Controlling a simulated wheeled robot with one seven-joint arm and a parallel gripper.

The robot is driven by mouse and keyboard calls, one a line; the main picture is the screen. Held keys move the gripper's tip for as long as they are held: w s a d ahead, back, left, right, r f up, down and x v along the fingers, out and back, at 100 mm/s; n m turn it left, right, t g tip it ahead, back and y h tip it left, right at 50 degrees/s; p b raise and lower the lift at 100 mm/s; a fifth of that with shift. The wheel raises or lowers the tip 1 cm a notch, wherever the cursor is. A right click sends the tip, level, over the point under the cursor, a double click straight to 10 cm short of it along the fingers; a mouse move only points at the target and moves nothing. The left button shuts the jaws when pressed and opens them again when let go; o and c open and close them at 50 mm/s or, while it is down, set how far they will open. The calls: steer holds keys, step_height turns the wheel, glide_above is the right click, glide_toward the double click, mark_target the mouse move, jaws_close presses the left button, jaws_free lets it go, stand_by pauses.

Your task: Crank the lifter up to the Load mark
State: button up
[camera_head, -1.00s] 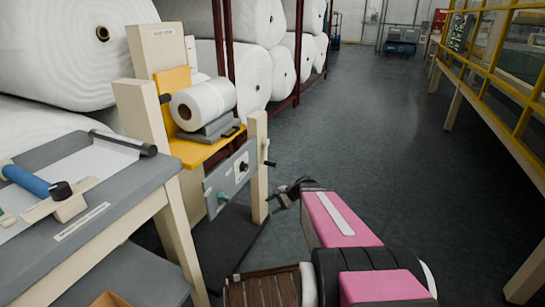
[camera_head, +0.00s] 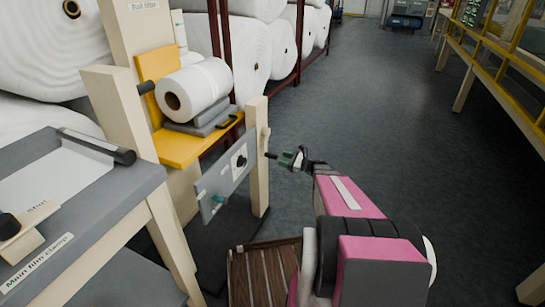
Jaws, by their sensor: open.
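The roll lifter (camera_head: 122,105) is a cream wooden frame at the left of centre, with a sign at its top. Its yellow platform (camera_head: 178,150) carries a white wadding roll (camera_head: 205,84) lying on a grey cradle (camera_head: 206,124). A grey panel (camera_head: 226,180) below the platform has a dark knob and a green part. The crank (camera_head: 268,147) sticks out at the right post, with a dark handle. My gripper (camera_head: 288,158) is open just right of the crank handle, close to it; I cannot tell whether they touch. Load mark lettering is not readable.
A grey-topped table (camera_head: 110,205) with a sheet, a dark roller and a labelled clamp stands at the left front. A slatted brown wooden thing (camera_head: 255,278) is low at the front. Large white rolls (camera_head: 245,45) fill the rack behind. Floor (camera_head: 380,120) to the right is clear, up to yellow railings.

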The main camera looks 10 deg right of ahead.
mark_target(272, 156)
steer(key=x, duration=0.6)
steer(key=shift+w+a, duration=0.2)
steer(key=shift+a, duration=0.05)
jaws_close()
